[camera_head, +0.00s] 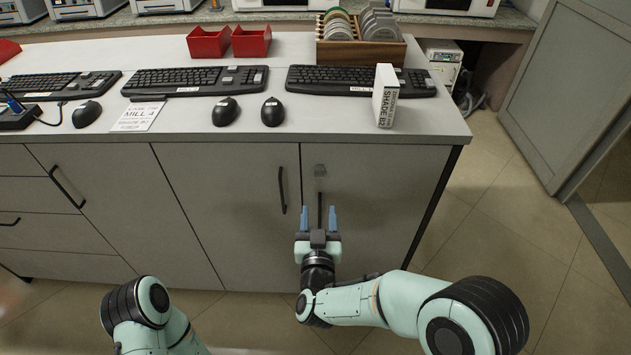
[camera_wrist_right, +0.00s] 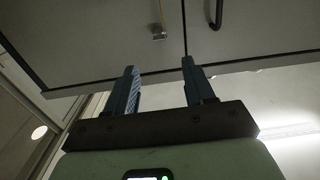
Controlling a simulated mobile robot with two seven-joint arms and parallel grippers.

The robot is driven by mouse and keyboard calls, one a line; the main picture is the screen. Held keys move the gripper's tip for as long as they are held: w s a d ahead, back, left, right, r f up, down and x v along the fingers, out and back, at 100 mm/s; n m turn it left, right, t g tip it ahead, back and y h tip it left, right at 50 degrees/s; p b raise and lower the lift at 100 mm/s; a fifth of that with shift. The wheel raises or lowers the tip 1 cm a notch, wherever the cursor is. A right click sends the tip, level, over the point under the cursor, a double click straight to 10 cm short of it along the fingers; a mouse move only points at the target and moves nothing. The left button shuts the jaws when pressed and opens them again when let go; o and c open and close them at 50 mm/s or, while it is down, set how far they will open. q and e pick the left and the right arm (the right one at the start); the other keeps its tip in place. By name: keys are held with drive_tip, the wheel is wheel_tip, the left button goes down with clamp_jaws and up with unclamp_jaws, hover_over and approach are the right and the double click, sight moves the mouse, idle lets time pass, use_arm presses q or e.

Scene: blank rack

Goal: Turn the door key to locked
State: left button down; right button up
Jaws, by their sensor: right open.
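The right cabinet door (camera_head: 375,185) is grey and looks shut. A small pale metal lock with what looks like its key (camera_head: 320,171) sits high on this door, near the seam. It also shows in the right wrist view as a small metal piece (camera_wrist_right: 158,34). Which way the key is turned is too small to tell. My right gripper (camera_head: 318,213) is open and empty, its blue fingers pointing at the door just below the lock in the head view. In the right wrist view my right gripper (camera_wrist_right: 159,66) appears apart from the key. My left gripper is out of view.
A black door handle (camera_head: 319,208) shows between my right fingers, and another handle (camera_head: 282,190) is on the left door. The white worktop (camera_head: 240,115) overhangs above, holding keyboards, mice and a white box (camera_head: 386,96). Floor is clear to the right.

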drive_tip(key=w, duration=1.1)
drive_tip(key=shift+w, duration=0.2)
clamp_jaws()
